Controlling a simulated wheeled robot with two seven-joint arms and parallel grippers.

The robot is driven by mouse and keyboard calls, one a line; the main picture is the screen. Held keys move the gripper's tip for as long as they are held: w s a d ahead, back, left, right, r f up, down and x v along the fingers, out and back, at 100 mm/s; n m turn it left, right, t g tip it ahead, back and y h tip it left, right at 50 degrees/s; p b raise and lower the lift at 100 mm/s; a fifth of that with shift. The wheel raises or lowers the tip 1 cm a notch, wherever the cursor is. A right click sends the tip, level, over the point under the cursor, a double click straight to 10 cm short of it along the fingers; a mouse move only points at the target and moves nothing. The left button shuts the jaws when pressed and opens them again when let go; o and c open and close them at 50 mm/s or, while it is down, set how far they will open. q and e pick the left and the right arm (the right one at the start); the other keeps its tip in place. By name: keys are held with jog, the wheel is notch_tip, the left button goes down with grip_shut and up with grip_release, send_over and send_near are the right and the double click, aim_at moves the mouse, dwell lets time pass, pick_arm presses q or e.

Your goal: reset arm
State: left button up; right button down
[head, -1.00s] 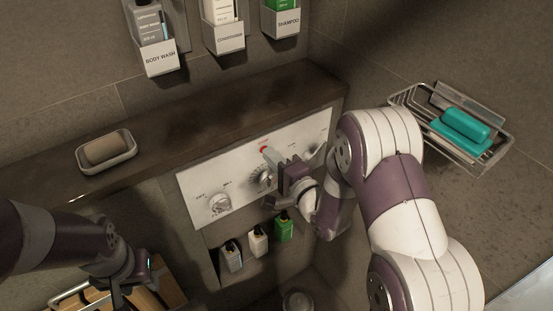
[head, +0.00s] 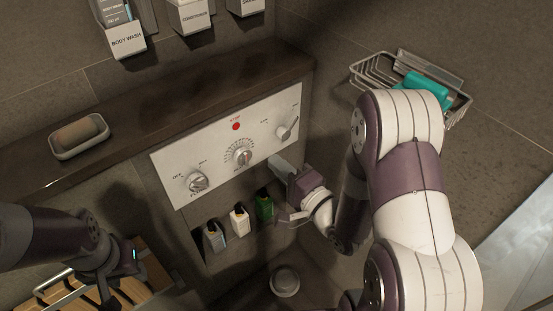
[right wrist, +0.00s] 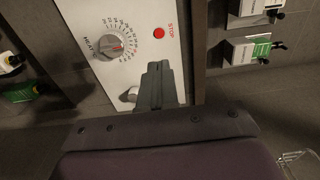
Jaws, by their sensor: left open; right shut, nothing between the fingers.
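My right gripper (head: 280,164) is shut and empty. In the head view it is in front of the lower right part of the white control panel (head: 222,158). In the right wrist view its closed fingers (right wrist: 157,84) point at the panel, beside the red stop button (right wrist: 158,33) and the central dial (right wrist: 111,46). I cannot tell whether the fingertips touch the panel. My left gripper (head: 112,290) is open at the lower left, above a wooden slatted rack; its fingers are partly hidden at the picture's bottom edge.
A soap dish (head: 80,149) with a brown bar sits on the dark ledge. Small bottles (head: 239,220) stand in a niche below the panel. A wire basket (head: 372,72) with teal soap is on the right wall. Dispensers (head: 126,42) hang above.

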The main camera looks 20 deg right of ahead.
jog(key=shift+s, duration=0.1)
jog(key=s+d+f+n+g+h+p, duration=0.3)
jog(key=s+d+f+n+g+h, duration=0.35)
jog(key=f+n+g, duration=0.4)
jog(key=s+a+r+n+g+p, duration=0.2)
jog(key=r+p, duration=0.1)
jog(key=r, duration=0.4)
jog(key=s+a+r+n+g+p, duration=0.1)
jog(key=s+a+r+g+p, duration=0.1)
jog(key=r, duration=0.4)
jog(key=shift+s+a+r+n+g+p, duration=0.35)
jog(key=shift+s+g+p, duration=0.25)
jog(key=shift+s, duration=0.25)
